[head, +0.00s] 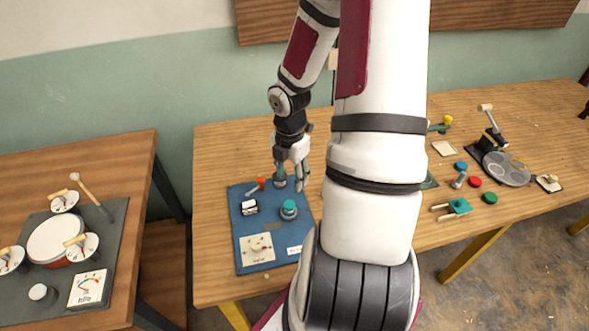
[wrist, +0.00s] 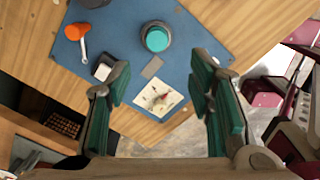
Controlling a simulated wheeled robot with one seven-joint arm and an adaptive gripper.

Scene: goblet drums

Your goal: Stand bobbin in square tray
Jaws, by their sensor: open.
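My gripper (head: 291,178) is open over the far edge of the blue mat (head: 242,222); in the wrist view nothing is between its fingers. A grey round piece (head: 280,182) stands close beside the fingers in the head view; whether they touch it I cannot tell. A teal-topped round piece (head: 289,209) stands upright on the mat and also shows in the wrist view (wrist: 156,38). I cannot tell for sure which piece is the bobbin. A pale square piece (head: 443,148) at the right of the table may be the square tray; its rim is too small to make out.
An orange mallet (wrist: 76,33), a black-and-white block (wrist: 104,68) and a printed card (wrist: 158,98) lie on the mat. To the right are several coloured discs (head: 475,182), a teal clamp-like piece (head: 458,206) and a grey round plate (head: 507,169). My arm hides the table's middle.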

